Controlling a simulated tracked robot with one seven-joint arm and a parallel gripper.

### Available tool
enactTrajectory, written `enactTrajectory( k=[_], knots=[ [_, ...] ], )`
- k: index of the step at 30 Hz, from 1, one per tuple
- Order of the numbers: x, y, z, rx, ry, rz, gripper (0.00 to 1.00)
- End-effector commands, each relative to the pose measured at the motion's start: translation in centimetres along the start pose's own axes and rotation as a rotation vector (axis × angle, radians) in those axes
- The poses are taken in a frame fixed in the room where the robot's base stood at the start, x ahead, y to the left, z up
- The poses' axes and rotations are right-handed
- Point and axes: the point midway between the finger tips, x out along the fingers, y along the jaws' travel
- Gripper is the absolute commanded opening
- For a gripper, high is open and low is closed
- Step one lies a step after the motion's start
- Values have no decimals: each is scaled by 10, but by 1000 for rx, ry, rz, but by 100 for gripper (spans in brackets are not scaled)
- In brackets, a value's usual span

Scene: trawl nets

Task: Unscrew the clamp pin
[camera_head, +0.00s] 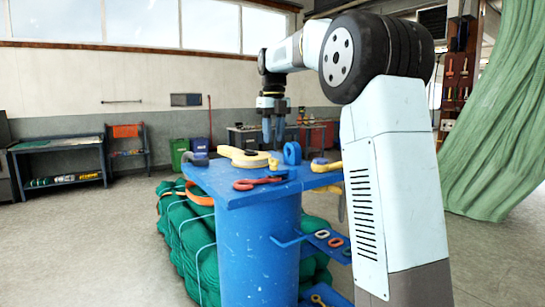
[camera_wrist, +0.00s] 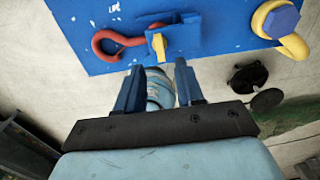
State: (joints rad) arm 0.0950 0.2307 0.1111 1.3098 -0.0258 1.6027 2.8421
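In the wrist view a small yellow piece (camera_wrist: 158,46), possibly the clamp pin, sits at the edge of a blue block (camera_wrist: 185,38) on a blue tabletop (camera_wrist: 85,25). I cannot tell for sure that it is the pin, and its thread is not visible. My gripper (camera_wrist: 158,75) has its two blue fingers apart, short of the yellow piece in the picture. A pale blue rounded form shows between them; I cannot tell whether it is held. In the head view my gripper (camera_head: 273,140) points down over the blue workstand (camera_head: 255,199).
A red hook (camera_wrist: 118,43) lies beside the yellow piece. A yellow shackle with a blue bolt (camera_wrist: 280,22) is at the right. Green netting (camera_head: 180,230) lies beside the stand.

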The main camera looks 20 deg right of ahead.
Motion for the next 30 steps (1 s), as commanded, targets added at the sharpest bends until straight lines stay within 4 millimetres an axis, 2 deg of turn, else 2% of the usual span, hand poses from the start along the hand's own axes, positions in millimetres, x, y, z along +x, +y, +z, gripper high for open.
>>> enactTrajectory(
  k=[6,12,18,25,30],
  knots=[
    [38,0,0,-1,3,1,37],
    [61,0,0,-1,1,0,37],
    [70,1,0,-2,-1,0,37],
    [71,1,0,-2,-1,0,37],
    [71,1,0,-2,-1,0,23]
  ],
)
